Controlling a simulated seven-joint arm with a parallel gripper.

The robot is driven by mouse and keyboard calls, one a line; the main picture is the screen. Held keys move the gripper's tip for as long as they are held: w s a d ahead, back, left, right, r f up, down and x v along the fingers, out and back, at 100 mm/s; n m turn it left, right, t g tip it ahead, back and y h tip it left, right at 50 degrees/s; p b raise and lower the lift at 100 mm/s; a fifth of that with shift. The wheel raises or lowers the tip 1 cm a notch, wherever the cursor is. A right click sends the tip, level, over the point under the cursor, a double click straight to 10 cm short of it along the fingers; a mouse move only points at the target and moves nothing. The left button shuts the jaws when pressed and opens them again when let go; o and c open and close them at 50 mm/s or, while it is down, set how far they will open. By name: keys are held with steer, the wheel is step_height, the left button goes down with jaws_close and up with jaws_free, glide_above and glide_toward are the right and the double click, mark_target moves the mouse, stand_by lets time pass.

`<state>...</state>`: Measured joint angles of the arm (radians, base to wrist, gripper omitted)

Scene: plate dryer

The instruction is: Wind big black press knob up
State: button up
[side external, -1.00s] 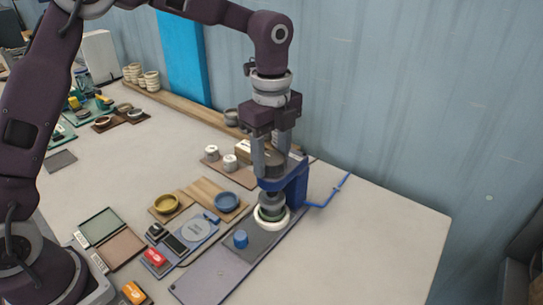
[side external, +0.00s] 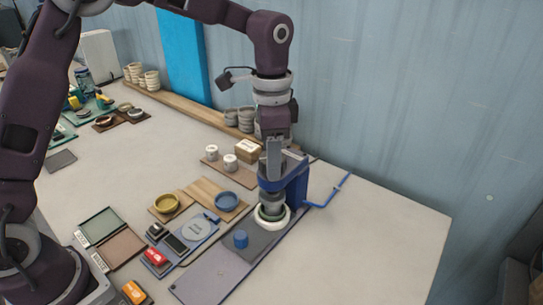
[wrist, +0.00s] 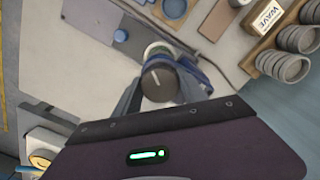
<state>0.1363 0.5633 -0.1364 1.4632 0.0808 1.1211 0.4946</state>
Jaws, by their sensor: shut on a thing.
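The big black press knob (wrist: 159,84) shows in the wrist view as a dark round top with a pale line across it. My gripper (wrist: 160,92) is shut on the knob, one finger on each side. In the side external view my gripper (side external: 274,172) points straight down at the top of the blue press (side external: 297,186), and its near finger hides most of the knob. Below, a white ring with a greenish piece (side external: 272,212) sits under the press on the grey base plate (side external: 215,279).
A small blue cylinder (side external: 241,239) stands on the base plate. A blue bowl (side external: 227,201) and a yellow bowl (side external: 166,203) rest on wooden boards to the left. A blue lever (side external: 335,192) sticks out at the right. White cups and a box (side external: 248,151) stand behind.

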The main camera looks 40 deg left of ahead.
steer(key=n, duration=0.3)
steer(key=shift+r+n, duration=0.1)
steer(key=shift+n, duration=1.9)
steer(key=o, duration=1.4)
steer(key=shift+c, duration=0.2)
